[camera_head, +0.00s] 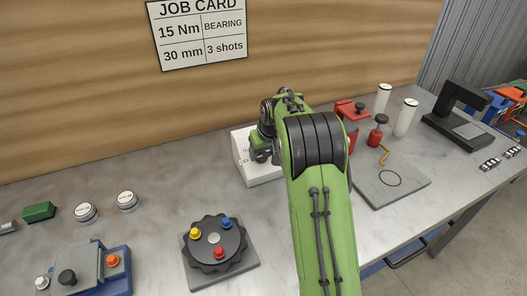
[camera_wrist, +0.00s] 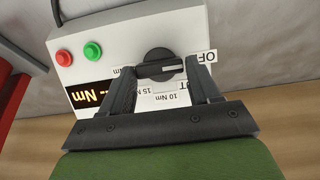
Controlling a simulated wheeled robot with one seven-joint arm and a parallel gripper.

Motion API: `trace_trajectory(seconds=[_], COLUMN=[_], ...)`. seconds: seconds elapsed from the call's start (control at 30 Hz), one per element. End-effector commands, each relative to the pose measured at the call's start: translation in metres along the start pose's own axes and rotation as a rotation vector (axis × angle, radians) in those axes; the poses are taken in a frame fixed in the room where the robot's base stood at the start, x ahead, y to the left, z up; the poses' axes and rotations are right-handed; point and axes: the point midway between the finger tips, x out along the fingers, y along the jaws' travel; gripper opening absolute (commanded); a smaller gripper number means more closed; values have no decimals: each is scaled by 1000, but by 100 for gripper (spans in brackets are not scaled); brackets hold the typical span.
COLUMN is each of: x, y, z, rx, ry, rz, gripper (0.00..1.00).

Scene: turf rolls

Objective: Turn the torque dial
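The torque dial (camera_wrist: 157,53) is a round black knob with a raised bar, on the face of a white control box (camera_wrist: 112,24). In the wrist view the labels around it are upside down: 15 Nm, 10 Nm and a partly hidden OFF. My gripper (camera_wrist: 160,70) is open, with one finger on each side of the dial, close to the ends of its bar. I cannot tell whether the fingers touch it.
The box has red (camera_wrist: 64,57) and green (camera_wrist: 93,49) buttons and a display (camera_wrist: 91,93) reading dashes and Nm. The job card (camera_head: 199,32) says 15 Nm. A black rotary plate (camera_head: 214,243) is front left; a grey plate (camera_head: 405,188) and red tools (camera_head: 376,131) are right.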

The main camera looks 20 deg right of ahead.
Motion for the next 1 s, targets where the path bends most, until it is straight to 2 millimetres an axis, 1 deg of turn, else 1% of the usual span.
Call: trace_trajectory(seconds=[0.03,0.2,0.23,0.47,0.63,0.77,1.0], x=[0,0,0,-1,-2,-2,-2], y=[0,0,0,0,2,3,6], z=[0,0,0,0,0,0,1], rx=[0,0,0,21,86,171,376], ry=[0,0,0,-1,-2,-2,-2], rz=[0,0,0,-8,-30,-60,-133], gripper=[53,27,25,25,25,25,25])
